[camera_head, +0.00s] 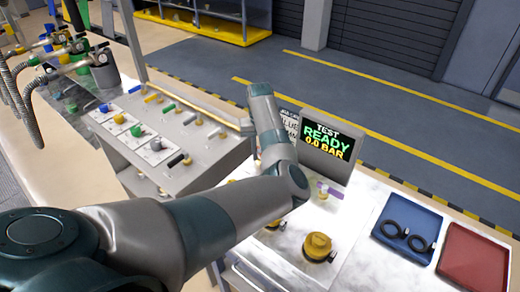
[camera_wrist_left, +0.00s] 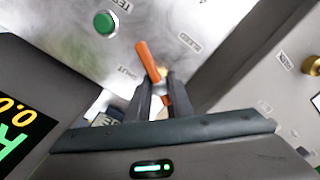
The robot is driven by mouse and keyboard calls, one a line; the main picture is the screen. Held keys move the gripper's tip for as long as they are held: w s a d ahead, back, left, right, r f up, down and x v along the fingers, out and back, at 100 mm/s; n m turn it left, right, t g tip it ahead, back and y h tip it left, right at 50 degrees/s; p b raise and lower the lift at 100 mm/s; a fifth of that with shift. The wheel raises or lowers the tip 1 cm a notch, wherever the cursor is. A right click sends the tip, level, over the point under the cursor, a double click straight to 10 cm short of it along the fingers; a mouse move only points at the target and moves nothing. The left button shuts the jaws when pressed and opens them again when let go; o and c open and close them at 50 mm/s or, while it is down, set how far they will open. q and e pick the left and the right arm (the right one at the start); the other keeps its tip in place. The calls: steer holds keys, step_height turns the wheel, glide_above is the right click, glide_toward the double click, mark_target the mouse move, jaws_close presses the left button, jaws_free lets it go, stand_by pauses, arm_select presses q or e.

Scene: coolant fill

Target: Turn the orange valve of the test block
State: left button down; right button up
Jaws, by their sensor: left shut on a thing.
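The orange valve (camera_wrist_left: 148,62) shows in the left wrist view as a slim lever on the pale metal panel of the test block (camera_wrist_left: 75,50). My left gripper (camera_wrist_left: 160,85) has its two dark fingers on either side of the lever, shut on it. The lever's tip sticks out beyond the fingers and more orange shows between them. In the head view my left arm covers the valve and the fingertips. The test display (camera_head: 328,143) reads "TEST READY 0.0 BAR". My right gripper is not in view.
A green button (camera_wrist_left: 105,23) sits on the panel near the lever. In the head view a purple-handled lever (camera_head: 328,190) and a brass cap (camera_head: 318,246) are close to my arm. A blue tray (camera_head: 380,239) with black rings and a red tray (camera_head: 475,258) lie right.

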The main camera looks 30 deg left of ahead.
arm_select(q)
steer(key=n+p, duration=0.1)
steer(key=n, duration=0.1)
steer(key=shift+r+n, duration=0.1)
steer(key=shift+n, duration=0.3)
steer(key=shift+a+n+p, duration=0.1)
steer(key=shift+n+p, duration=0.25)
steer(key=shift+n, duration=1.25)
steer(key=c, duration=1.6)
jaws_free()
